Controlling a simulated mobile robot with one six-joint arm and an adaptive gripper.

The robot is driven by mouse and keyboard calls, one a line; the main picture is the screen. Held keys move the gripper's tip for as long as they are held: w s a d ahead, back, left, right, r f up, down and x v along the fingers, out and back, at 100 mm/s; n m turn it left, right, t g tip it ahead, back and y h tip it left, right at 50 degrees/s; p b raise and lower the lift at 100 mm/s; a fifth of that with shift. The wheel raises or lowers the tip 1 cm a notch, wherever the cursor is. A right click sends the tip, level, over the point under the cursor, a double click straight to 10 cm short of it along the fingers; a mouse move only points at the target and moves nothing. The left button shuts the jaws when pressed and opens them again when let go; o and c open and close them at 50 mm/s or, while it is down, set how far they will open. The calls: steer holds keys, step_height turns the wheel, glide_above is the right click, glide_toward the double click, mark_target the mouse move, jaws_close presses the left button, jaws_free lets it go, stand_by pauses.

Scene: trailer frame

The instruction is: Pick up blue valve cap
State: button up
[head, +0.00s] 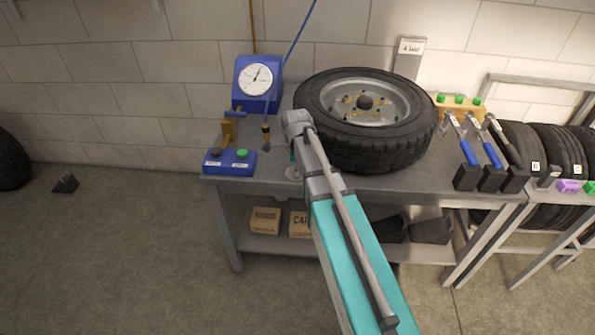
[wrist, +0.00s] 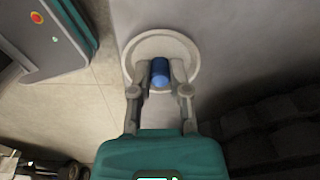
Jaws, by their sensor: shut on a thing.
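The blue valve cap (wrist: 160,72) shows in the wrist view between the two fingertips of my gripper (wrist: 161,80). The fingers touch it on both sides and are shut on it. A round pale dish (wrist: 135,52) lies directly below the cap and the fingertips. I cannot tell whether the cap still touches the dish. In the head view the dish (head: 292,174) sits near the front edge of the grey workbench (head: 400,182). There my arm hides the cap and most of the gripper.
A large tyre (head: 365,150) lies on the bench to the right of my arm. A blue gauge box (head: 258,98) and a blue block with green and dark caps (head: 230,168) stand left. Blue-handled tools (head: 468,150) stand at the right.

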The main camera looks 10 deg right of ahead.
steer(key=shift+r, duration=0.15)
step_height(320, 180, up, 2)
steer(key=p, duration=0.3)
steer(key=shift+r, duration=0.25)
steer(key=s+r+p, duration=1)
steer(key=s, duration=0.4)
steer(key=shift+a, duration=0.35)
steer(key=shift+a+r, duration=0.1)
